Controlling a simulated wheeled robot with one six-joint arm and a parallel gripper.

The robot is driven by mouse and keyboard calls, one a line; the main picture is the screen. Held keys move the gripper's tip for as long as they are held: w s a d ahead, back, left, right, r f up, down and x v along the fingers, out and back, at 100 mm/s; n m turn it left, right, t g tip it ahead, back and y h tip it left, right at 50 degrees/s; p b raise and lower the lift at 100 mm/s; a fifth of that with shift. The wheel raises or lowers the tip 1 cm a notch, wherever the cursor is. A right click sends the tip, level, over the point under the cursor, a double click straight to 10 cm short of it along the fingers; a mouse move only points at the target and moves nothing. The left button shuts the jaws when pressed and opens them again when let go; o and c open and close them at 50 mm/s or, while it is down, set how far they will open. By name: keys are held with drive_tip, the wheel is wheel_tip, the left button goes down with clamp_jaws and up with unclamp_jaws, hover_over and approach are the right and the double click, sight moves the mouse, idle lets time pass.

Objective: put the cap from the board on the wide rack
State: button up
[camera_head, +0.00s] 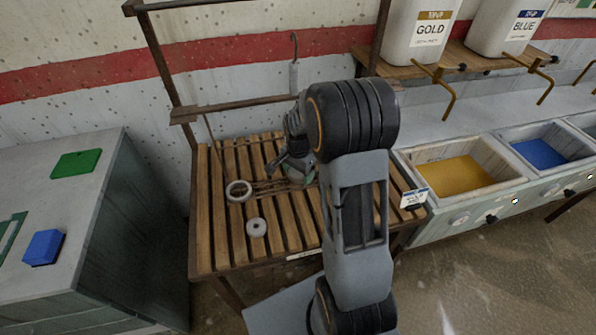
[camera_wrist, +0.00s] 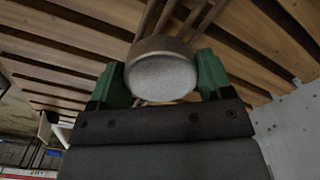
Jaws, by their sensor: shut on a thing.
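The cap (camera_wrist: 160,77), round and pale with a brownish side, is between the green fingers of my gripper (camera_wrist: 163,82) in the wrist view. The fingers touch it on both sides and are shut on it. In the head view my gripper (camera_head: 293,168) is low over the right half of a wide slatted wooden rack (camera_head: 285,239), and the cap is mostly hidden there. Thin brown rods (camera_head: 268,187) lie beside the gripper, and also show behind the cap in the wrist view. I cannot tell whether the cap touches the rack. I cannot identify the board.
A white ring (camera_head: 239,191) and a smaller pale ring (camera_head: 256,227) lie on the slats to the left. A grey cabinet (camera_head: 110,210) at left bears a blue block (camera_head: 44,247) and a green plate (camera_head: 76,164). Gold (camera_head: 455,176) and blue (camera_head: 540,153) trays stand at right.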

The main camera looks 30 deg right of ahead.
drive_tip(key=shift+f+b, duration=0.8)
drive_tip(key=shift+f, duration=0.4)
drive_tip(key=o, duration=1)
drive_tip(key=shift+c, duration=0.2)
wheel_tip(320, 180, up, 14)
drive_tip(key=s+a+r+n+t+p, duration=0.1)
drive_tip(key=s+a+r+n, duration=0.1)
drive_tip(key=s+a+n, duration=0.2)
drive_tip(key=s+a+r+n+t+p, duration=0.2)
drive_tip(key=s+a+n, duration=0.3)
drive_tip(key=s+n, duration=0.4)
drive_tip(key=s, duration=0.3)
drive_tip(key=shift+a+t, duration=0.2)
drive_tip(key=shift+t, duration=0.1)
